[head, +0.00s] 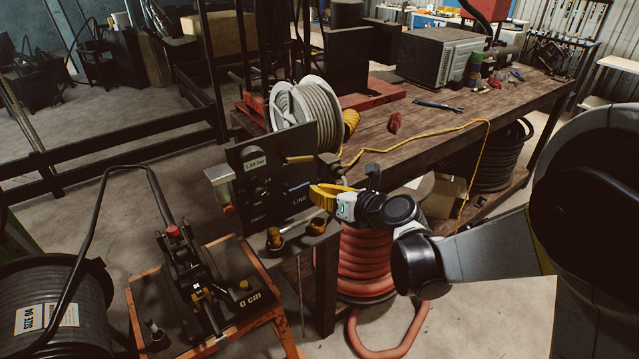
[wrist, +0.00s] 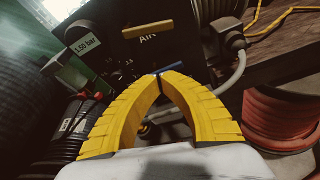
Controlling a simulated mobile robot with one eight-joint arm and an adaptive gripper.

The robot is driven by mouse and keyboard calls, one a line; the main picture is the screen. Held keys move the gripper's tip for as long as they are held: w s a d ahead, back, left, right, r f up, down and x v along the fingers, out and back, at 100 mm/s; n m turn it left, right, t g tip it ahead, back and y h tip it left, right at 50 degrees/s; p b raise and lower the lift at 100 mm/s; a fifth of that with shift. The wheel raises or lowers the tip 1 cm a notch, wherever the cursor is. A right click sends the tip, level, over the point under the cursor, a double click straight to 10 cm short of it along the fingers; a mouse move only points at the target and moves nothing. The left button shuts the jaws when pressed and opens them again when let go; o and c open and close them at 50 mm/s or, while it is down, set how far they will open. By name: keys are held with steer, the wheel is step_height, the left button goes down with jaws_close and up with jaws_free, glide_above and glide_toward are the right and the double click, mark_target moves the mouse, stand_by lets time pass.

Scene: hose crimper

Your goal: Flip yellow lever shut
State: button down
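The yellow lever (wrist: 148,29) is on the dark control panel (wrist: 105,50), just above the "AIR" label in the wrist view, lying nearly level with a slight tilt. In the head view the panel (head: 250,178) stands at the bench's near corner, and the lever (head: 300,159) shows small at its upper right. My gripper (wrist: 165,73) has yellow fingers whose tips meet, with nothing visible held. It is below the yellow lever, its tips in front of a blue lever (wrist: 141,77); whether they touch it is unclear. In the head view my gripper (head: 313,194) is in front of the panel's right side.
A hose reel (head: 305,115) stands behind the panel on the wooden bench (head: 430,125). A grey hose (wrist: 238,70) curves past the panel's right side. Brass fittings (head: 274,238) sit below my gripper. An orange-framed crimper stand (head: 285,330) is at lower left.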

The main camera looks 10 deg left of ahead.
steer(key=b+x, duration=0.2)
steer(key=x, duration=0.5)
steer(key=shift+w+a+f, duration=0.15)
steer(key=shift+a+f, duration=0.05)
steer(key=shift+f, duration=0.05)
steer(key=r, duration=0.3)
steer(key=shift+w+d+r, duration=0.15)
steer(key=shift+w+d, duration=0.15)
steer(key=shift+w, duration=0.05)
steer(key=shift+w+r+b, duration=0.1)
steer(key=shift+r+b, duration=0.2)
steer(key=shift+r, duration=0.1)
steer(key=shift+w+d+r+n+t+h+p, duration=0.2)
steer(key=shift+r+n+t+h+p, duration=0.1)
steer(key=shift+n, duration=0.3)
steer(key=shift+w+d+r+n+t+h+p, duration=0.1)
steer(key=shift+w+r+n+t+h+p, duration=0.15)
steer(key=shift+n, duration=0.35)
steer(key=shift+s, duration=0.1)
steer(key=shift+r, duration=0.1)
